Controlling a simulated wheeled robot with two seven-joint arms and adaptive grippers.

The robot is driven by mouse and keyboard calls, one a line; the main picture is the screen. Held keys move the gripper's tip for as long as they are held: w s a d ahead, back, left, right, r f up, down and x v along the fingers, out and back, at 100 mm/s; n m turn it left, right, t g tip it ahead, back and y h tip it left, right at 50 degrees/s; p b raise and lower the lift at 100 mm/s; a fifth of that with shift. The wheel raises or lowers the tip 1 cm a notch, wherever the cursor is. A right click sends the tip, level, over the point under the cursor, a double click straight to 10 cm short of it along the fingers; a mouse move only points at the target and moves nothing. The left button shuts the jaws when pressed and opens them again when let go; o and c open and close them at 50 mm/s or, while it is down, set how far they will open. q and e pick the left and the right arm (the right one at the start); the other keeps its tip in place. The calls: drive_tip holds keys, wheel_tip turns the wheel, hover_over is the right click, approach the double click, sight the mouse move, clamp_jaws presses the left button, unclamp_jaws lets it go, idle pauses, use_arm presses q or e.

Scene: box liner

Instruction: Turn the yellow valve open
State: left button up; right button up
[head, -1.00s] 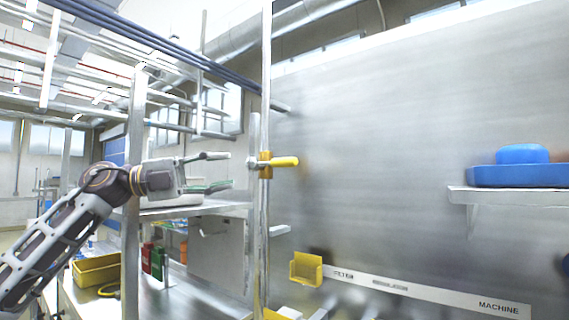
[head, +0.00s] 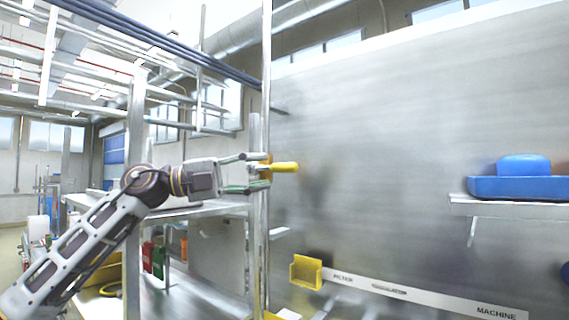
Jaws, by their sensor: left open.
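The yellow valve (head: 285,167) sits on a vertical metal pipe (head: 266,105), and its yellow handle sticks out horizontally to the right. My left gripper (head: 262,171) is open, with its fingers pointing right. Its fingertips are at the pipe by the valve body, one above and one below the valve's height. The fingers partly overlap the valve body. I cannot tell whether they touch it. The handle's right end is clear of the fingers. My right gripper is not in view.
A large grey metal panel fills the right side. A shelf (head: 500,208) on it carries a blue object (head: 520,187). A yellow bin (head: 306,271) is fixed low on the panel beside a label strip (head: 420,294). Metal posts and a shelf stand near my left arm.

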sight(277, 169)
use_arm(q)
drive_tip(key=shift+p+x, duration=0.9)
drive_tip(key=shift+x, duration=2.15)
drive_tip(key=shift+c, duration=1.2)
clamp_jaws()
